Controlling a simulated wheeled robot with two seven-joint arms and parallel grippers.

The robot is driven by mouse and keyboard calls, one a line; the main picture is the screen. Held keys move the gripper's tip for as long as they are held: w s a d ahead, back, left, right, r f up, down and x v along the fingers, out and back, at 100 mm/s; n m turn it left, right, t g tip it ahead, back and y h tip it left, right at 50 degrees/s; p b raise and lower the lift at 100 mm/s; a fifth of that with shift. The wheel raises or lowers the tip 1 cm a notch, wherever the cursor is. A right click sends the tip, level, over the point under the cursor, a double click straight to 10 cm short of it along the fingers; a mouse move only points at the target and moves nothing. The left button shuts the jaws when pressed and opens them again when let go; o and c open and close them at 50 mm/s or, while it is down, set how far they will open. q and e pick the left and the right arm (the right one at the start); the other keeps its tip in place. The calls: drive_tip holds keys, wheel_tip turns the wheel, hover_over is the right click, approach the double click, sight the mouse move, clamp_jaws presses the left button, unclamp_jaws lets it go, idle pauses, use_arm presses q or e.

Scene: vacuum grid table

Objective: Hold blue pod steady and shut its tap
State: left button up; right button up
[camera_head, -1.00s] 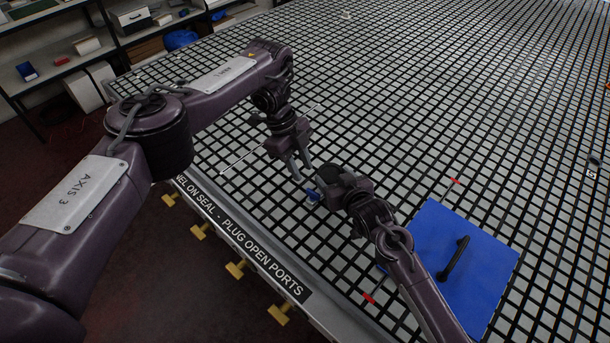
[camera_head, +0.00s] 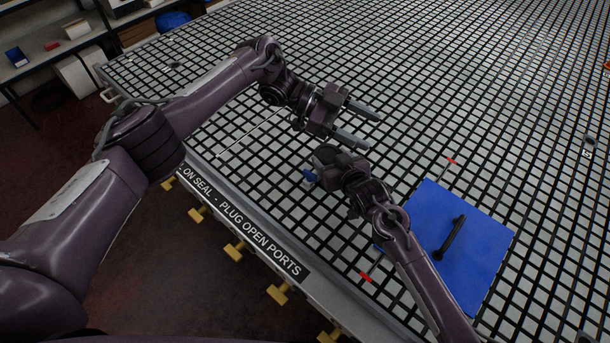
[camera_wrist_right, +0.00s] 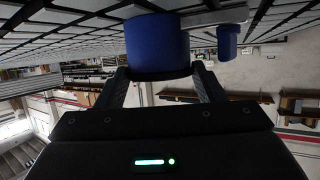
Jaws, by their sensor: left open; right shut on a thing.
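The blue pod (camera_wrist_right: 157,45) is a large blue cylinder between the fingers of my right gripper (camera_wrist_right: 160,74) in the right wrist view. A grey bar joins it to a smaller blue cylinder (camera_wrist_right: 228,42) on the right; I cannot tell for certain whether that is the tap. In the head view a small blue part (camera_head: 310,176) shows at the table's front edge, beside my right gripper (camera_head: 322,160), which hides the rest. My left gripper (camera_head: 368,125) is open and empty above the grid, beyond and to the right of the right gripper, its fingers pointing right.
A blue sheet (camera_head: 478,210) with a black handle (camera_head: 451,238) lies on the grid table right of my right arm. Red marks (camera_head: 366,277) lie near it. Yellow knobs (camera_head: 235,250) line the front edge. The grid beyond the grippers is mostly clear.

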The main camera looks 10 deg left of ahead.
use_arm(q)
wheel_tip(320, 180, down, 3)
drive_tip(key=t+h, duration=0.1)
drive_tip(key=n+t, duration=0.6)
drive_tip(key=t, duration=0.4)
hover_over(309, 176)
drive_tip(key=w+d, duration=0.4)
wheel_tip(309, 176, down, 4)
drive_tip(key=shift+s+f, duration=0.1)
drive_tip(key=shift+f, duration=0.05)
drive_tip(key=s+a+f+n+t+y, duration=0.1)
drive_tip(key=s+a+f+n+y, duration=0.1)
drive_tip(key=s+a+f+n+t+y, duration=0.1)
drive_tip(key=s+a+n+t+y, duration=0.1)
drive_tip(key=a, duration=0.1)
drive_tip(key=s+a+f+n+t+y, duration=0.1)
drive_tip(key=s+a+f+n+y, duration=0.1)
drive_tip(key=s+a+n, duration=0.1)
drive_tip(key=shift+f+t, duration=0.35)
drive_tip(key=shift+t, duration=0.05)
drive_tip(key=s+n+y, duration=0.1)
drive_tip(key=s, duration=0.1)
drive_tip(key=s+a+n, duration=0.1)
drive_tip(key=s, duration=0.2)
drive_tip(key=s+a+n+y, duration=0.1)
drive_tip(key=s, duration=0.1)
drive_tip(key=shift+s+a+f+n+y, duration=0.15)
drive_tip(key=shift+s+f+n+y, duration=0.15)
drive_tip(key=shift+n, duration=0.1)
drive_tip(key=x, duration=1.2)
